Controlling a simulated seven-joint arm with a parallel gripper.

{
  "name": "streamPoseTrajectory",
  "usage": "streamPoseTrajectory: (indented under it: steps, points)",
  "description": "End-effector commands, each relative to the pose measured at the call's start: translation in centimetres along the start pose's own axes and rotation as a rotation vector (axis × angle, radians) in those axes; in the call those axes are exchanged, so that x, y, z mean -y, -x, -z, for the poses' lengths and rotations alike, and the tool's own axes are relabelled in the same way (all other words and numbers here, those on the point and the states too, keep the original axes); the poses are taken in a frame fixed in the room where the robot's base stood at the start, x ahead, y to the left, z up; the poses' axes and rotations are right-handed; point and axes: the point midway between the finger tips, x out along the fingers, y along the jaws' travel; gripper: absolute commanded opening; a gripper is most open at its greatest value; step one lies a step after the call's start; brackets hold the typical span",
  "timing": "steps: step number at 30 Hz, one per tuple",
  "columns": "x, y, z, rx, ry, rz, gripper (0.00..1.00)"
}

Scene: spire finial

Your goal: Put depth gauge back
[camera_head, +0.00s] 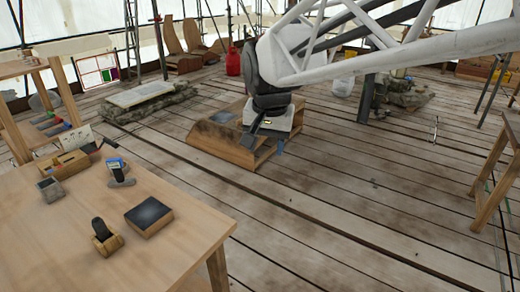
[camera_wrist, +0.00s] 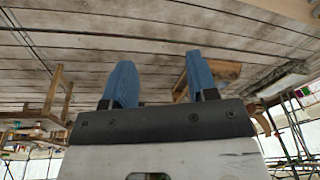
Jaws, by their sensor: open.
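I cannot tell for sure which thing is the depth gauge. A small grey device with a blue top (camera_head: 118,172) stands on the wooden table at the left. A black rounded item (camera_head: 101,229) sits upright in a small wooden holder (camera_head: 109,245) near the table's front. My gripper (camera_head: 265,144) is well to the right of the table, by a low wooden box on the floor. In the wrist view my gripper (camera_wrist: 160,80) shows two blue fingers spread apart with nothing between them.
The wooden table (camera_head: 185,235) also bears a dark square pad (camera_head: 148,214), a small grey cup (camera_head: 50,189) and a wooden box (camera_head: 68,165). The low wooden box (camera_head: 225,148) stands on the plank floor. A wooden trestle (camera_head: 490,180) stands at the right. The floor between is clear.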

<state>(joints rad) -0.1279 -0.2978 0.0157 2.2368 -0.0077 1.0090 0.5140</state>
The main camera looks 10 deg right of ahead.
Motion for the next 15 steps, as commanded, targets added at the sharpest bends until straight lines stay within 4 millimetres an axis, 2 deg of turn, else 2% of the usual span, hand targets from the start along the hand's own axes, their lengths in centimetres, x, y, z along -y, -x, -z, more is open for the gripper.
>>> streamPoseTrajectory:
  steps: [1,6,15]
  points:
    - [-1.2,-0.1,-1.1,-0.005,0.019,0.0,0.53]
    - [-4.5,-0.7,-4.4,-0.018,0.099,-0.001,0.53]
    - [-9.7,-2.6,-10.5,-0.042,0.242,-0.006,0.53]
